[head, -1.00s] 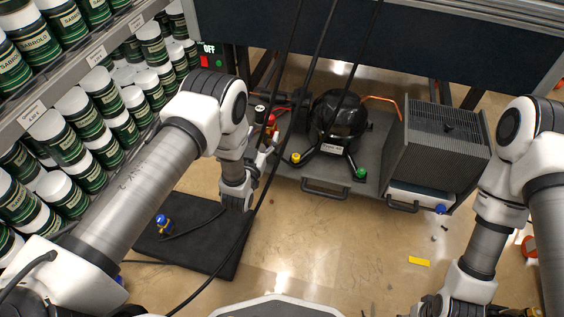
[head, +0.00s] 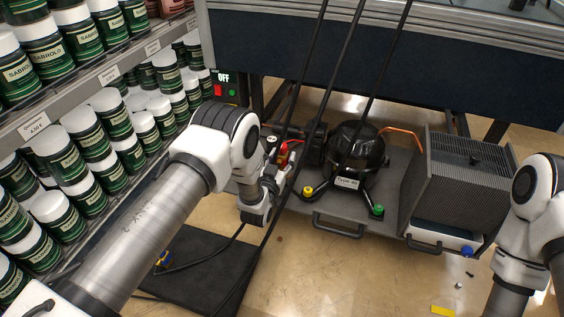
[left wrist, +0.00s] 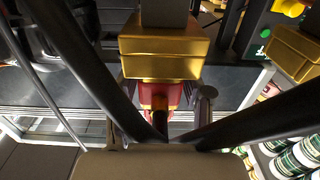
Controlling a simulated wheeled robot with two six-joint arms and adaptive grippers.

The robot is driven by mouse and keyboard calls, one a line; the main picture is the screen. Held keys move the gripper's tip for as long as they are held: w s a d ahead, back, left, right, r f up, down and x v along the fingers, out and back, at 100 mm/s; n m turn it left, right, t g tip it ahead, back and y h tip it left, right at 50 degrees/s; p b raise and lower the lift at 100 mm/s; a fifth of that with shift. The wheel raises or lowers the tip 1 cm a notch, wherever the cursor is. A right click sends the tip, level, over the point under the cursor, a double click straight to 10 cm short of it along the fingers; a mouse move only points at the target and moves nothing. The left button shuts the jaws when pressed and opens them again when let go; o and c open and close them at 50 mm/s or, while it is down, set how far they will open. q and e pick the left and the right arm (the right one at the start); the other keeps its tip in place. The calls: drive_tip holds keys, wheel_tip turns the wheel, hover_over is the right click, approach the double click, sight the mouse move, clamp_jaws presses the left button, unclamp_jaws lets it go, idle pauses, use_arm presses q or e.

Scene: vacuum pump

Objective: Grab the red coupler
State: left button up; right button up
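The red coupler (head: 284,153) shows as a small red part beside the compressor in the head view, partly hidden by my left arm. In the left wrist view the red coupler (left wrist: 158,94) is below a brass block (left wrist: 163,50), between the fingers of my left gripper (left wrist: 162,105). A gap shows on each side of it, so the gripper looks open around it. In the head view the left gripper (head: 284,170) is small and partly hidden. My right gripper is out of view.
A black compressor (head: 357,155) with yellow (head: 308,191) and green (head: 377,210) caps stands on the low pump base, beside a finned radiator (head: 455,185). Black hoses (head: 325,110) hang across the front. Shelves of jars (head: 85,145) border the left. A black mat (head: 195,270) lies on the floor.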

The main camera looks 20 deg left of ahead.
use_arm(q)
clamp_jaws()
